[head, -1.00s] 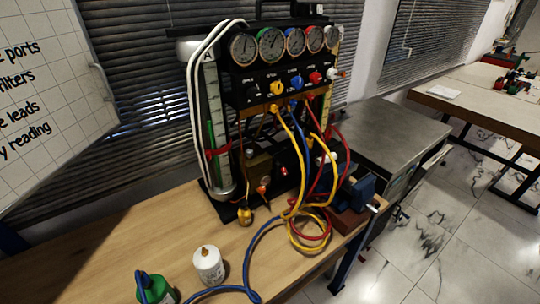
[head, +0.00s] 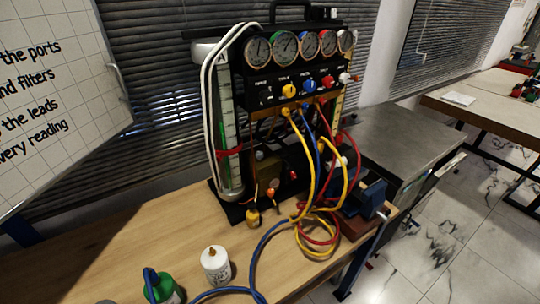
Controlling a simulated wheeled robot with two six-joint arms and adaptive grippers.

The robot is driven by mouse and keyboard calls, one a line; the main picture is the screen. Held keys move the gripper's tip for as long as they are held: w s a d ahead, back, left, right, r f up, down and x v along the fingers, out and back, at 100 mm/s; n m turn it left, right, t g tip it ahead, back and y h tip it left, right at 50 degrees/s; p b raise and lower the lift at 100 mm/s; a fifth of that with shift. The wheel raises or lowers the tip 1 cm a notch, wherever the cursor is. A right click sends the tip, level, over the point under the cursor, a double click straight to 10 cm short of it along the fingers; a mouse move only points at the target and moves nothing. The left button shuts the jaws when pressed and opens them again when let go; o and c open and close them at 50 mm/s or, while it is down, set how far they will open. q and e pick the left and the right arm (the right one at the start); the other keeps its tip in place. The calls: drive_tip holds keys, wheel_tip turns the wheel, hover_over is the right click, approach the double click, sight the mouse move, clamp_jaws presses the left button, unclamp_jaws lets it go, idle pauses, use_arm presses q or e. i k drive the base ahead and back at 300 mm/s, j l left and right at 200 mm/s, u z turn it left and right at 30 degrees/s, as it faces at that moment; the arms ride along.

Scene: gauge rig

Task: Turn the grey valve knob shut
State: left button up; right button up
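The gauge rig (head: 262,88) stands upright on the wooden bench in the head view, with a row of round gauges (head: 284,46) along its top. Below them is a row of valve knobs: a yellow knob (head: 289,90), a blue knob (head: 309,85), a red knob (head: 327,81) and a pale knob (head: 345,78) at the right end. The pale one looks whitish grey; a dark knob position at the left end is hard to make out. I cannot tell how far any knob is turned. Neither of my grippers is in view, and nothing touches the knobs.
Yellow, red and blue hoses (head: 318,180) hang from the rig's front and coil on the bench (head: 110,262). A white bottle (head: 215,265) and a green container (head: 160,287) stand at the front. A blue vise (head: 372,197) sits at the bench's right edge.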

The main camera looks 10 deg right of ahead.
sight(259, 154)
drive_tip(key=k+l+u, duration=0.55)
drive_tip(key=u, duration=0.2)
drive_tip(key=k+l+u, duration=0.2)
drive_tip(key=k+u, duration=0.15)
